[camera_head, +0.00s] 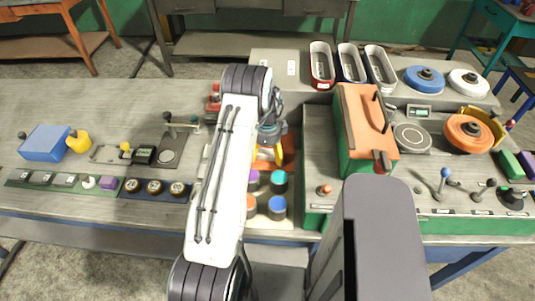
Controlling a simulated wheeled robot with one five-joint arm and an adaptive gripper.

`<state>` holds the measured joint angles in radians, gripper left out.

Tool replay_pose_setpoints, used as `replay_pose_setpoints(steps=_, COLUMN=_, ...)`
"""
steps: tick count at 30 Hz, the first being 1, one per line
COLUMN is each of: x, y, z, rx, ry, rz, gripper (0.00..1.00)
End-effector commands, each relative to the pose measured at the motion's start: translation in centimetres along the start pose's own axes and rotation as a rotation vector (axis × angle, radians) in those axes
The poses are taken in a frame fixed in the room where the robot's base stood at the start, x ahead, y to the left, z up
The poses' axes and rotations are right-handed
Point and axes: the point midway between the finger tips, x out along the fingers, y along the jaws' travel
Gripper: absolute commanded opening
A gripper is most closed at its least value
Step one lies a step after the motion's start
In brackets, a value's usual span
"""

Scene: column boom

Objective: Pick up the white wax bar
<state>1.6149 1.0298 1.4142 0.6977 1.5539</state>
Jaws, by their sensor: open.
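I cannot pick out a white wax bar for certain. My gripper (272,147) hangs below the end of my white arm, over the open compartment with jars, far nearer than the white rectangle. It is open and I see nothing held. My arm hides part of the bench and of the gripper.
Red, dark blue and grey trays (379,68) stand at the back, beside blue (424,80), white (468,83) and orange (469,133) discs. An orange-topped green box (366,125) stands tall right of my gripper. Levers line the front right. The left bench has free room at its back.

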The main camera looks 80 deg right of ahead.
Motion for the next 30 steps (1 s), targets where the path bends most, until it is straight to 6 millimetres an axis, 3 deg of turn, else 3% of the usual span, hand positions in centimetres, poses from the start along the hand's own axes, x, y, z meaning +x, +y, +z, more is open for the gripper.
replay_pose_setpoints(steps=2, x=-0.02, y=-0.01, z=0.00, rx=0.000, ry=0.000, rz=0.000, gripper=0.82)
replay_pose_setpoints(steps=23, x=-0.04, y=0.00, z=0.00, rx=0.000, ry=0.000, rz=0.000, gripper=0.19)
replay_pose_setpoints(steps=30, x=-0.10, y=-0.03, z=0.00, rx=0.000, ry=0.000, rz=-0.001, gripper=0.17)
